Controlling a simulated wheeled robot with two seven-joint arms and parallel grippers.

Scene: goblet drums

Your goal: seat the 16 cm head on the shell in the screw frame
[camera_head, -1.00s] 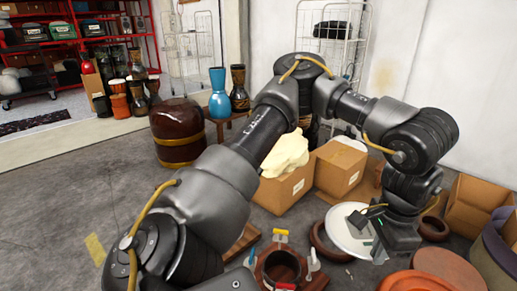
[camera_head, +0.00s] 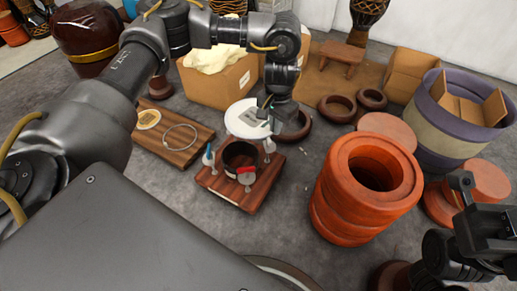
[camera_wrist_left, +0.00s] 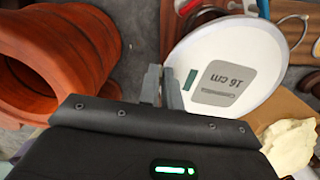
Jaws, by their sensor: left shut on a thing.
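The 16 cm head (camera_head: 240,125) is a white disc; in the left wrist view (camera_wrist_left: 245,50) its grey label reads "16 cm" upside down. My left gripper (camera_head: 266,108) is shut on its rim, as the left wrist view (camera_wrist_left: 165,88) shows. The dark round shell (camera_head: 240,154) sits inside the screw frame on a wooden board (camera_head: 215,182), with upright screws around it, one blue-topped and one red-handled. The head is held just behind and above the shell, partly over its far edge in the head view; the exact gap cannot be told. My right gripper (camera_head: 465,190) is at the right edge, its jaws unclear.
A wooden board (camera_head: 180,150) with a wire ring (camera_head: 181,137) and a yellowish ring (camera_head: 148,119) lies left of the frame. A large orange-red hollow cylinder (camera_head: 335,205) stands to the right. Dark rings (camera_head: 337,108) and a cardboard box (camera_head: 222,82) are behind.

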